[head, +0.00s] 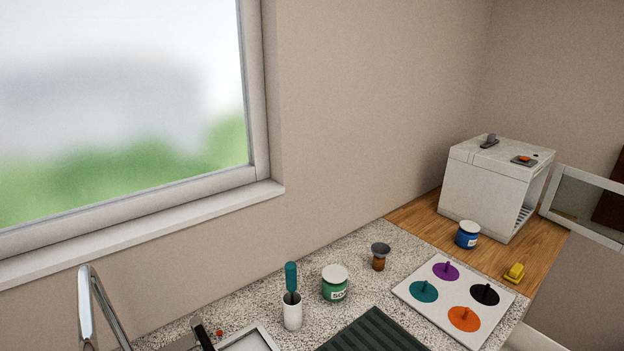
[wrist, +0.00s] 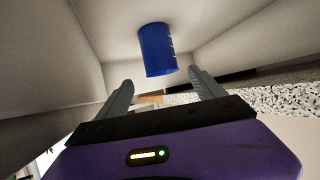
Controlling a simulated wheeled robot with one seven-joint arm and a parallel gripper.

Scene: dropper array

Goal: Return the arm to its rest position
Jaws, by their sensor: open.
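My gripper (wrist: 161,80) shows in the wrist view, its two grey fingers spread apart with nothing between them. A blue cylindrical cup (wrist: 156,50) with pale marks on its side lies just beyond the fingertips. The cup stands clear of both fingers, inside a white-walled recess (wrist: 225,35). The purple body of my gripper fills the bottom of that view. My arm and gripper do not show in the head view.
In the head view, a white appliance (head: 490,190) with its door (head: 588,200) swung open stands on a wooden counter. A blue jar (head: 467,236), a yellow object (head: 514,272), a white board (head: 410,288) with coloured discs, a green jar (head: 335,286) and a faucet (head: 88,300) are nearby.

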